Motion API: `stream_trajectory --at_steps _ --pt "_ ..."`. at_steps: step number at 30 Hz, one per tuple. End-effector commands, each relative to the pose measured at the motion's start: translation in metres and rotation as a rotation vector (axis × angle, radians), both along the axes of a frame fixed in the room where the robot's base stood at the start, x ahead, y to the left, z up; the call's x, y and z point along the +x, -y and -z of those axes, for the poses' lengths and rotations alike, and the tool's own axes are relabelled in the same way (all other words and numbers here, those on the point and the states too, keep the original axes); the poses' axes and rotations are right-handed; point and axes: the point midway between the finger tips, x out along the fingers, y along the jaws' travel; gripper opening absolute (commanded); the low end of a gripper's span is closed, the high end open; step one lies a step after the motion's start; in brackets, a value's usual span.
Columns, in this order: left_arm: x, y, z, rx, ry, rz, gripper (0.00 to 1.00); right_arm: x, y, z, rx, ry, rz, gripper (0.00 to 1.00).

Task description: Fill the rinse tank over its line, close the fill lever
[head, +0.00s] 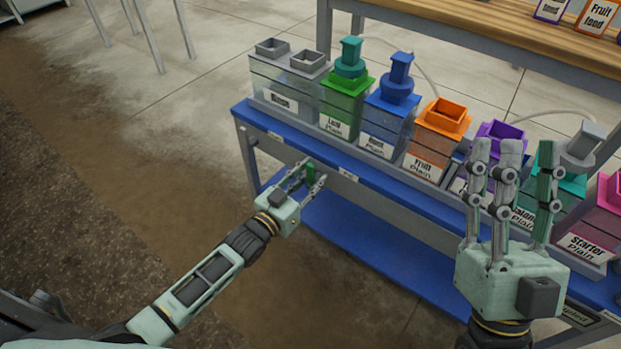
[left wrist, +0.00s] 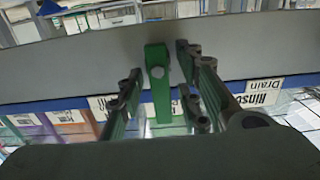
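The rinse tank (head: 285,95) is the clear, grey-topped tank at the left end of the blue bench, with two grey open boxes on top. Its label, water level and line are too small to read. A green lever (left wrist: 158,85) stands upright between the fingers of my left gripper (left wrist: 160,100) in the left wrist view, with gaps on both sides. In the head view my left gripper (head: 306,182) is in front of the bench's front edge, below the tank, around the green lever (head: 310,170). My right gripper (head: 512,165) is raised at the right, open and empty.
Several coloured tanks with labels, such as the green-lidded one (head: 342,105) and the orange one (head: 437,135), stand in a row on the blue bench (head: 247,115). A "Rinse Drain" label (left wrist: 262,92) is right of the lever.

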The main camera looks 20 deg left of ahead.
Motion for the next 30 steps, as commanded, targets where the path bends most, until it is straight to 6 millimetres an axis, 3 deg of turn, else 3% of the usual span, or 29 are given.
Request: stream_trajectory --at_steps 10,25,30 --pt "0.000 0.000 0.000 0.000 0.000 0.000 0.00 0.000 0.000 0.000 0.000 -0.001 0.000 0.40" --pt "-0.001 0.001 0.001 0.008 0.000 0.002 0.00 0.001 0.000 0.000 -0.002 -0.007 0.000 0.40" --pt "-0.002 0.003 0.001 0.051 0.013 0.002 0.00 0.014 -0.002 0.011 -0.027 -0.088 0.006 0.40"
